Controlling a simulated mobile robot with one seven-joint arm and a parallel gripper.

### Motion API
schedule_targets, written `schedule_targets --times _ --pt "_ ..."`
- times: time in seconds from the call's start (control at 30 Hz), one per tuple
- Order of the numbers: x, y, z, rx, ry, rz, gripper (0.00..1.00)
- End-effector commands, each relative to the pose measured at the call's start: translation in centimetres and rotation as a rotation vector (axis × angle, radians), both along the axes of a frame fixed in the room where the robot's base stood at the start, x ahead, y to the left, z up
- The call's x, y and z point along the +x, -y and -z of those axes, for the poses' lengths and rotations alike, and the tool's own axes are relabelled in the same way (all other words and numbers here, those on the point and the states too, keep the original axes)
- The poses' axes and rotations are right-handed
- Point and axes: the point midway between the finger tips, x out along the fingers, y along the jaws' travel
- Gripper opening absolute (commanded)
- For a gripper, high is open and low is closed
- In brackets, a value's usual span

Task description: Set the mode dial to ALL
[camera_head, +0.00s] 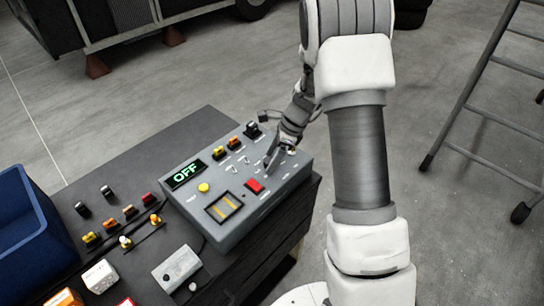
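A grey control box (225,235) sits on the dark bench top. Its small display (185,175) reads OFF in green letters. My gripper (279,156) reaches down over the box's right end, with its fingers close to the panel. A small pale round part (292,152) shows beside the fingers; I cannot tell if it is the mode dial. The fingers and wrist cover this corner, and the dial's pointer and labels cannot be read. Whether the fingers grip anything is too small to tell.
The panel also has a yellow button (203,187), a red switch (254,186) and several small toggles and connectors. Loose connectors, a grey small box (177,269) and a blue bin (22,225) are on the left. A ladder (478,105) stands at right.

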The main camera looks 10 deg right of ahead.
Motion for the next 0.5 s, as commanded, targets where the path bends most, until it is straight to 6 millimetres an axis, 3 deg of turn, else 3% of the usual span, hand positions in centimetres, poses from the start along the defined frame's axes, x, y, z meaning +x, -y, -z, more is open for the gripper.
schedule_targets --times 0.33,0.5 --pt "0.1 0.2 -0.5 -0.001 0.003 -0.001 0.78" --pt "-0.1 1.1 -2.8 -0.002 0.008 -0.001 0.78"
